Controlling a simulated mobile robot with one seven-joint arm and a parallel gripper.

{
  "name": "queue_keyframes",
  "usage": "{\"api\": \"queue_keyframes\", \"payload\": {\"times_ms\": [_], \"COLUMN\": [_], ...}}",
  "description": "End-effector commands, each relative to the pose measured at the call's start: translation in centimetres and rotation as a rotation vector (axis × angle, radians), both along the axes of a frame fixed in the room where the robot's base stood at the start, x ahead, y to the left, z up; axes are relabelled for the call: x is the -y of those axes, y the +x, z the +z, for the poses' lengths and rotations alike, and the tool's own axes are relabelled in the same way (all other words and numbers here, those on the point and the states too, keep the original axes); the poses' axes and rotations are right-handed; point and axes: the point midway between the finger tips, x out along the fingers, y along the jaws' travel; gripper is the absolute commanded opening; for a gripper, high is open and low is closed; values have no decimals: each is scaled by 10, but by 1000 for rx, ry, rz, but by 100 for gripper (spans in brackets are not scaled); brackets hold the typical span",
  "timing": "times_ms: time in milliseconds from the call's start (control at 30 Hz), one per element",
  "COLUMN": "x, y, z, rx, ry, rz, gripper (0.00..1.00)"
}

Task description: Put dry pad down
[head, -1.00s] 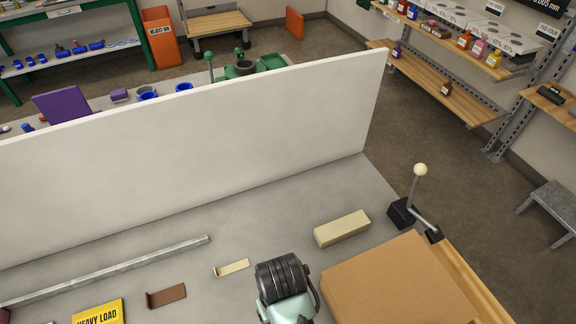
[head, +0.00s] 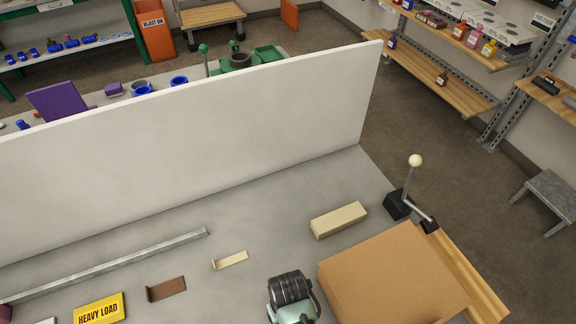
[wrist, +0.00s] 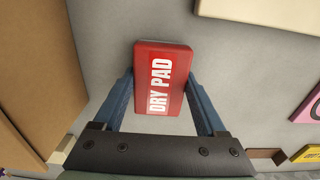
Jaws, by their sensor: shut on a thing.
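The dry pad (wrist: 162,78) is a red block with a white label reading DRY PAD, seen in the wrist view. My gripper (wrist: 160,90) is shut on it, with one blue finger along each long side. The pad is over the grey tabletop (wrist: 110,30). I cannot tell whether its underside touches the table. The pad and the fingertips do not show in the head view.
A cardboard box (head: 395,275) stands at the right, with a ball-topped lever (head: 408,195) behind it. A pale block (head: 339,220), small brackets and a yellow HEAVY LOAD sign (head: 99,309) lie on the table. A tall white panel (head: 200,150) closes the back. Grey surface between them is bare.

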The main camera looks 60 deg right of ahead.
Motion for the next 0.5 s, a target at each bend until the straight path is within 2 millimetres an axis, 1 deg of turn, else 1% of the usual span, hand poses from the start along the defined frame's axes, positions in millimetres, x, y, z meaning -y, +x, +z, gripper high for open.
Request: {"api": "queue_keyframes", "payload": {"times_ms": [233, 267, 300, 400, 500], "x": [0, 0, 0, 0, 0], "y": [0, 0, 0, 0, 0], "z": [-4, -3, -3, -3, -3], "rx": [0, 1, 1, 0, 0], "ry": [0, -1, -1, 0, 0], "rz": [0, 0, 0, 0, 0], "gripper": [29, 78, 85, 100, 100]}}
